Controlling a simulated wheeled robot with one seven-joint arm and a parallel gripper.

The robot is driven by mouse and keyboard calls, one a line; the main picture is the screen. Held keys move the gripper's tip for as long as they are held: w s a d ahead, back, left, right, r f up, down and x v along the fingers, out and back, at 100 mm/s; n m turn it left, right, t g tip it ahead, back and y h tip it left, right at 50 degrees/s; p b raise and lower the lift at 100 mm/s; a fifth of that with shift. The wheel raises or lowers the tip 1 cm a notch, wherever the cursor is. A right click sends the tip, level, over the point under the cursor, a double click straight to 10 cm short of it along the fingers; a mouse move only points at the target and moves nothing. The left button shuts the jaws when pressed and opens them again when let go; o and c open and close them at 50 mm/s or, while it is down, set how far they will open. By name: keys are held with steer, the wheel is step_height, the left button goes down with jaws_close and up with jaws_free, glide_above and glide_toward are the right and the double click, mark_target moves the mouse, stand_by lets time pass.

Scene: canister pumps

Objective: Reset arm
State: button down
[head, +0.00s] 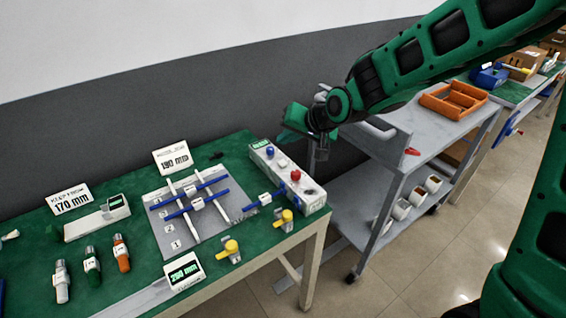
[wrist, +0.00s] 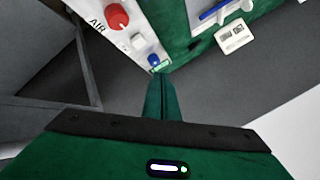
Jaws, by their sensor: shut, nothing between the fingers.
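My gripper (wrist: 161,84) is shut, its green fingers together and empty in the wrist view. In the head view my gripper (head: 287,132) hangs at the end of my raised green arm, near the back right corner of the green table (head: 110,278). It appears above and behind the white AIR box (head: 312,197), apart from it. The box carries a red knob (head: 295,175) and a blue knob (head: 270,152); the red knob (wrist: 117,17) also shows in the wrist view. The exact height of the fingertips is hard to tell.
A grey panel with crossed blue and white rods (head: 196,203) lies on the table. Several canisters, including an orange one (head: 121,253), stand at the front left. A grey cart (head: 378,190) with an orange tray (head: 453,100) stands to the right. A dark wall runs behind.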

steer(key=s+d+r+m+g+h, duration=0.1)
steer(key=s+d+h, duration=0.35)
steer(key=d, duration=0.95)
steer(key=s+d+r+m+g+h, duration=0.15)
steer(key=s+d, duration=0.55)
steer(key=d, duration=0.8)
steer(key=s+d+m+g, duration=0.1)
steer(key=s+d, duration=0.4)
steer(key=s, duration=0.6)
steer(key=s+d+m+g, duration=0.2)
steer(key=s+d, duration=0.3)
steer(key=s, duration=0.7)
steer(key=shift+s+g, duration=0.3)
steer(key=shift+g, duration=0.55)
steer(key=shift+w+f, duration=0.2)
steer(key=shift+w, duration=0.45)
